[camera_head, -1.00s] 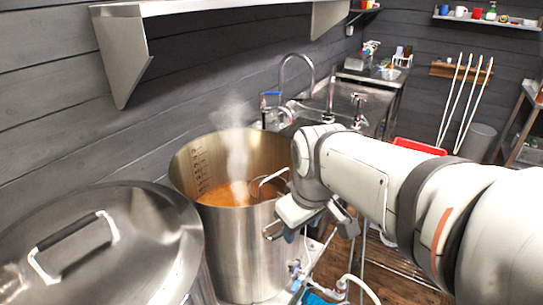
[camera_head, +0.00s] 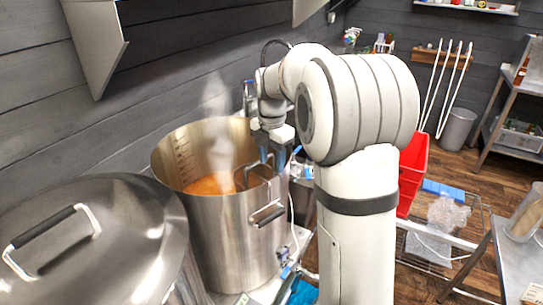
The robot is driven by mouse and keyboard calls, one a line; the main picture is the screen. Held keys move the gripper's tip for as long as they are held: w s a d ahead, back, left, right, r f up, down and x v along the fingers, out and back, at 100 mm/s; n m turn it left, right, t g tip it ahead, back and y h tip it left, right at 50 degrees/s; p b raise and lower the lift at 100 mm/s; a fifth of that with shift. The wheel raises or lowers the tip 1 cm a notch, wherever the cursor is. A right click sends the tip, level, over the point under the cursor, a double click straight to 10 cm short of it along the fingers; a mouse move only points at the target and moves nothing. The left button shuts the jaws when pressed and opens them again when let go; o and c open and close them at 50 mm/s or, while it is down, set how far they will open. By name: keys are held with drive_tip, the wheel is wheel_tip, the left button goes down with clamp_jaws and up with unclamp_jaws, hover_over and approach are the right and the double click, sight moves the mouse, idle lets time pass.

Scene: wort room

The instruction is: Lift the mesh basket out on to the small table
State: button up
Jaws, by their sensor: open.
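A tall steel pot (camera_head: 236,245) stands open, with orange-brown liquid (camera_head: 205,186) and steam inside. A metal bail-like handle (camera_head: 241,178) rises from the liquid near the pot's right inner wall. It seems to belong to the mesh basket, whose body is hidden by the liquid and the pot wall. My gripper (camera_head: 274,155) is open, pointing down with blue fingertips over the pot's right rim, close to the handle. I cannot tell whether it touches the handle. A low metal table (camera_head: 515,262) at the lower right is probably the small table; it is cut by the picture's edge.
A large steel lid with a handle (camera_head: 130,225) covers a second vessel at the left. A red bin (camera_head: 412,172), a wire rack (camera_head: 430,255) and a clear jug (camera_head: 527,212) are at the right. Hoses hang by the pot. Wooden floor shows free at the right.

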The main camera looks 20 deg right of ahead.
sight(272, 177)
drive_tip(key=shift+f+p, duration=0.45)
drive_tip(key=shift+f, duration=3.1)
drive_tip(key=shift+c, duration=0.6)
